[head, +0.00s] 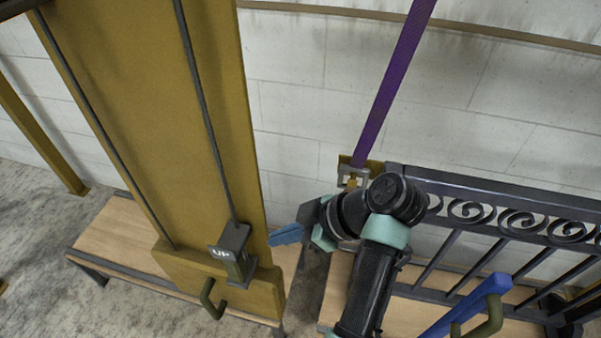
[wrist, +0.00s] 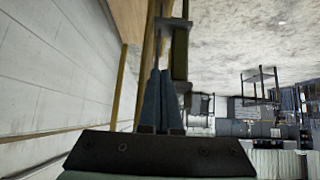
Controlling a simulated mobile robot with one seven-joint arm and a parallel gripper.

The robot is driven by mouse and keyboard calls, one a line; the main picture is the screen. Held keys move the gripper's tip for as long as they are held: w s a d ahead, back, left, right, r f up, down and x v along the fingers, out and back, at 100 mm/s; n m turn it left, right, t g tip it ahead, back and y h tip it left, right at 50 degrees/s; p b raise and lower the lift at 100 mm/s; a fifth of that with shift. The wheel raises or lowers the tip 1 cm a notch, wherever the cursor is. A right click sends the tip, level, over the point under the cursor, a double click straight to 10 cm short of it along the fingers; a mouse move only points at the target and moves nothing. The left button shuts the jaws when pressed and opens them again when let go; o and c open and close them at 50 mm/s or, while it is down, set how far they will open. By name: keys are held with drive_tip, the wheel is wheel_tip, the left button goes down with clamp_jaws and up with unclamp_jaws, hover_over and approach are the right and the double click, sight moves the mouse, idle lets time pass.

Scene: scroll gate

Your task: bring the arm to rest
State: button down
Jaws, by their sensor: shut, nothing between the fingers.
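My gripper (head: 285,236) has blue fingers and points left in the head view, toward the yellow panel's right edge. It also shows in the wrist view (wrist: 163,85), with its two blue fingers together and nothing between them. The yellow panel (head: 190,120) stands at the left with a dark block marked "UP" (head: 232,255) low on it. Whether the fingertips touch the panel, I cannot tell. The dark scroll gate (head: 510,222) is to the right of my arm, partly hidden by it.
A purple strap (head: 390,85) runs down to a metal buckle (head: 353,176) just above my wrist. A blue bar (head: 465,308) is at the lower right. An olive hook (head: 210,298) sticks out below the block. Wooden bench tops (head: 125,225) lie below; a pale block wall (head: 300,100) stands behind.

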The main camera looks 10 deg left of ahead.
drive_tip(key=shift+w, duration=0.1)
drive_tip(key=w+d+r+m+t+h+p, duration=0.25)
drive_tip(key=w+r+m+t, duration=0.35)
drive_tip(key=w+r+t, duration=0.5)
drive_tip(key=d+r+m+t+h, duration=0.1)
drive_tip(key=d+r+m+t, duration=0.15)
drive_tip(key=r, duration=0.75)
drive_tip(key=d+r+m+t+h, duration=0.1)
drive_tip(key=d+r+m+t, duration=0.15)
drive_tip(key=r, duration=0.85)
drive_tip(key=s+d+r+m+t+h+p, duration=0.1)
drive_tip(key=s+r+m+t+h, duration=0.1)
drive_tip(key=s+r+t, duration=0.3)
drive_tip(key=s+d+r+m+t+h+p, duration=0.1)
drive_tip(key=s+r+m+t, duration=0.3)
drive_tip(key=s+r, duration=0.8)
wheel_tip(320, 180, up, 8)
drive_tip(key=shift+s+d+f+m+t+h, duration=0.1)
drive_tip(key=shift+s+d+m+t+h, duration=0.2)
drive_tip(key=shift+d+t+h, duration=0.45)
drive_tip(key=shift+w+a+t, duration=0.1)
drive_tip(key=shift+a+t, duration=0.1)
drive_tip(key=shift+t, duration=0.05)
drive_tip(key=shift+a, duration=0.15)
